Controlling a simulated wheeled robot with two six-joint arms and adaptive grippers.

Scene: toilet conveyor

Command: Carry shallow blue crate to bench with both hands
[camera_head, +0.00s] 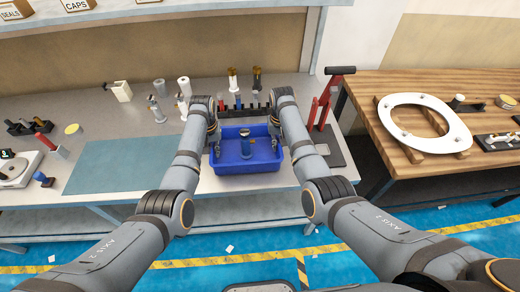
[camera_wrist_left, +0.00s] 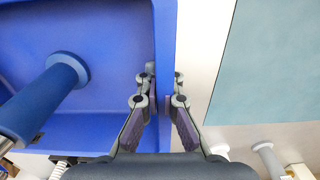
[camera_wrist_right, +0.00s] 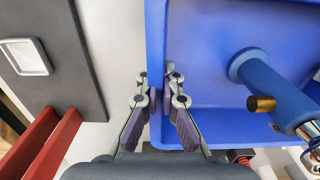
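The shallow blue crate (camera_head: 228,168) is over the front part of the grey bench (camera_head: 105,150), roughly level; I cannot tell whether its base touches the top. A blue flanged part (camera_head: 246,150) with a brass piece stands inside it. My left gripper (camera_head: 216,146) is at the crate's left wall, its fingers closed on both faces of that wall (camera_wrist_left: 165,40). My right gripper (camera_head: 277,141) is at the right wall, its fingers likewise closed on both faces of that wall (camera_wrist_right: 156,40). The crate's underside is hidden.
Behind the crate stands a dark rack (camera_head: 240,108) with several upright parts. A red press (camera_head: 322,108) is close on the right. A blue-grey mat (camera_head: 118,165) lies clear on the left. A wooden table (camera_head: 385,140) bears a white toilet seat (camera_head: 390,118).

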